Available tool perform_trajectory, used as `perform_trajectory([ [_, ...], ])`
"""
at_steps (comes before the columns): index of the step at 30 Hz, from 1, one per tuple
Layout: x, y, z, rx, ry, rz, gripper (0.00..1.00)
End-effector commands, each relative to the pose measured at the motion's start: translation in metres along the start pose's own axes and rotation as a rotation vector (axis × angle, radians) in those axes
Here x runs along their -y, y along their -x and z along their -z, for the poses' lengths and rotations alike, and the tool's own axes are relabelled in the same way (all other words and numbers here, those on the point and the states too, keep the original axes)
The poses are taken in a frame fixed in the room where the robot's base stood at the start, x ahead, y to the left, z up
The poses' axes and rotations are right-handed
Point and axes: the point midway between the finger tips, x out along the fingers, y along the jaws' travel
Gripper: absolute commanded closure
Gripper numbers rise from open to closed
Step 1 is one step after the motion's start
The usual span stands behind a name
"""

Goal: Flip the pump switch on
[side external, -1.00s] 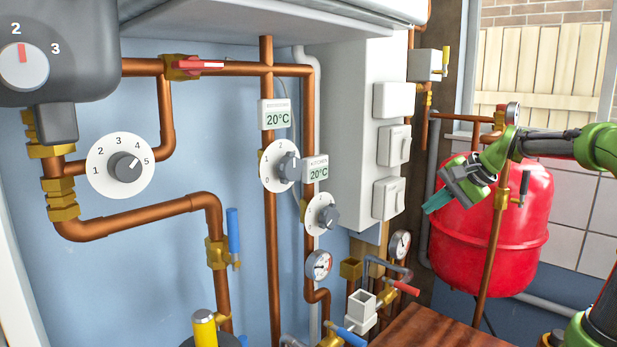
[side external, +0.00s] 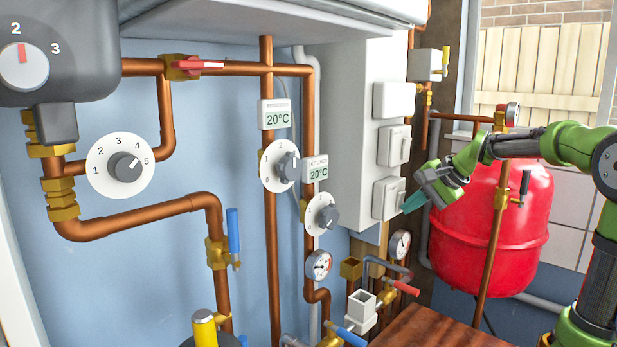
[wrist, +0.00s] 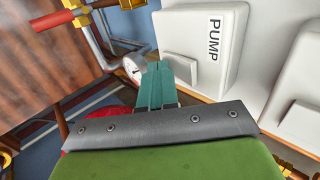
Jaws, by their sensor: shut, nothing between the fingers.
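The pump switch (wrist: 240,20) is a white plate with a raised rocker (wrist: 181,69) and the label PUMP in the wrist view. In the side view the lowest switch (side external: 385,197) on the white cabinet is at my fingers. My gripper (side external: 406,207) has its teal fingers shut and empty, pointing left at this switch's right edge. In the wrist view the fingertips (wrist: 158,70) appear right beside the rocker; I cannot tell whether they touch it.
Two more white switches, a middle one (side external: 394,146) and a top one (side external: 394,100), sit above on the cabinet. A red tank (side external: 490,235) stands behind my gripper. Below are a gauge (side external: 400,243), a red-handled valve (side external: 406,287) and a wooden surface (side external: 430,330).

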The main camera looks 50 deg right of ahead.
Motion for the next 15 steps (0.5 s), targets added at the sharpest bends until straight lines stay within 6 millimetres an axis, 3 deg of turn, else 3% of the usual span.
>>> perform_trajectory([
  [15,0.012,0.012,0.0,0.0,0.001,0.002,1.0],
])
